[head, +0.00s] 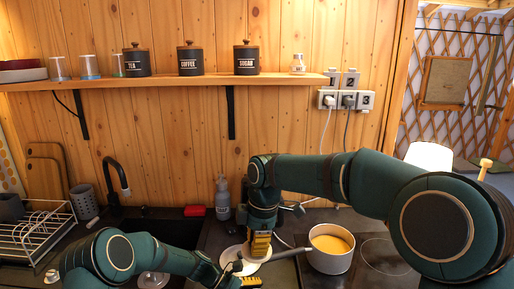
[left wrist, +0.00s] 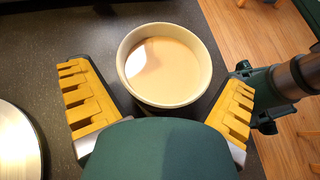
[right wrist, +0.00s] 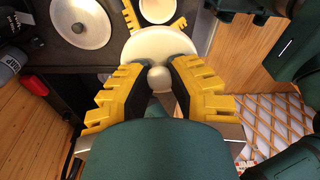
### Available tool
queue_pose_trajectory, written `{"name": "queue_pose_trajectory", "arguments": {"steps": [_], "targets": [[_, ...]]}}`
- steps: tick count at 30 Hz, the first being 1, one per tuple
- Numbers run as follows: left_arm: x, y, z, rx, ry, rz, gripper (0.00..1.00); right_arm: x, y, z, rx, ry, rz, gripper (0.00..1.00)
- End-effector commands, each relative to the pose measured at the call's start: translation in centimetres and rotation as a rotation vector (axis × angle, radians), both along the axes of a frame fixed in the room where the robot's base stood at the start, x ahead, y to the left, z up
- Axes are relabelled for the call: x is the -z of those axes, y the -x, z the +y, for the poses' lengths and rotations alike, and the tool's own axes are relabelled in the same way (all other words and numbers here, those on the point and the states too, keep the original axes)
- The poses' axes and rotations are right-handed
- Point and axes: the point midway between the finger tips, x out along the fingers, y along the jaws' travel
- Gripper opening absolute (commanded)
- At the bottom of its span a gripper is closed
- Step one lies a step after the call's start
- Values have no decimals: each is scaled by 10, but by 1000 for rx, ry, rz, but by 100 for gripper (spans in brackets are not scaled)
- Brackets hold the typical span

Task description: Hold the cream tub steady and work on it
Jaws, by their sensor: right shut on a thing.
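The cream tub (left wrist: 165,97) is a round pale container, open at the top, with smooth beige contents. It stands on the dark counter between the spread yellow fingers of my left gripper (left wrist: 160,78), with gaps on both sides. The tub also shows partly at the top of the right wrist view (right wrist: 158,11), beyond a white lid. My right gripper (right wrist: 158,72) is shut on the knob of this round white lid (right wrist: 150,46). In the head view, my right gripper (head: 260,245) is low over the counter, close to my left gripper (head: 250,281).
A pot (head: 330,262) with yellow contents stands on the hob to the right. A round metal lid (right wrist: 80,22) lies on the counter beside the tub. A grey pump bottle (head: 222,200) and red item (head: 194,211) stand behind. A dish rack (head: 35,232) is left.

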Motion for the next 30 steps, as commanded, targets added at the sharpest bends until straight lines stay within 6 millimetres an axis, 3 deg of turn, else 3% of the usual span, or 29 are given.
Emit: {"name": "queue_pose_trajectory", "arguments": {"steps": [19, 30], "targets": [[-1, 0, 1, 0, 0, 0, 100, 0, 0, 0, 0, 0, 0, 0], [-11, -4, 13, 0, -1, 0, 100, -6, 0, 0, 0, 0, 0, 0]]}}
